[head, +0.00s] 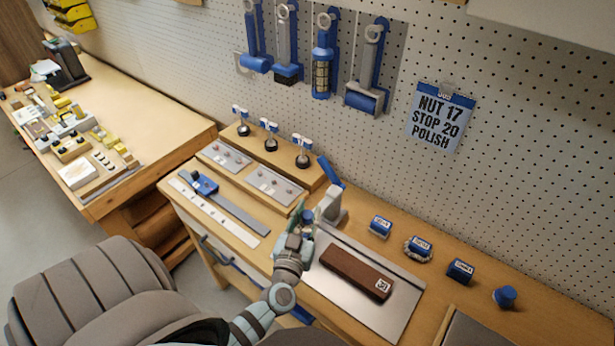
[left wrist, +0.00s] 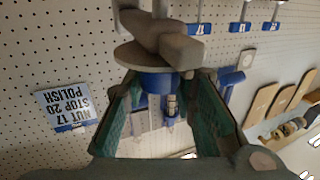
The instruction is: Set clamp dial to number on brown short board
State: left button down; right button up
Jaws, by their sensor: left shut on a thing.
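The brown short board (head: 350,270) lies on a metal plate on the bench in the head view. It bears a small white label (head: 382,286) whose number is too small to read surely. The grey clamp (head: 331,205) stands at the plate's back left end, with a blue lever raised. My left gripper (head: 306,222) is at the clamp's left side, shut on its blue dial. In the left wrist view the green fingers of my left gripper (left wrist: 168,84) flank the blue dial (left wrist: 158,82) below a grey disc (left wrist: 158,55). No dial marks are readable. My right gripper is not seen.
A wall sheet (head: 441,117) reads NUT 17, STOP 20, POLISH. Several blue-topped items, including a blue knob (head: 505,296), stand right of the plate. A raised wooden stand (head: 262,150) and a ruler with a blue slider (head: 204,183) are at the left. Tools hang behind.

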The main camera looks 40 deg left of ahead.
aim_at(308, 214)
pick_arm(q)
jog(key=shift+r+n+g+y, duration=0.15)
jog(key=shift+n+g+y, duration=0.65)
jog(key=shift+n+y, duration=0.5)
jog(key=shift+y, duration=0.5)
jog(key=c, duration=1.3)
grip_release()
notch_tip(308, 214, up, 10)
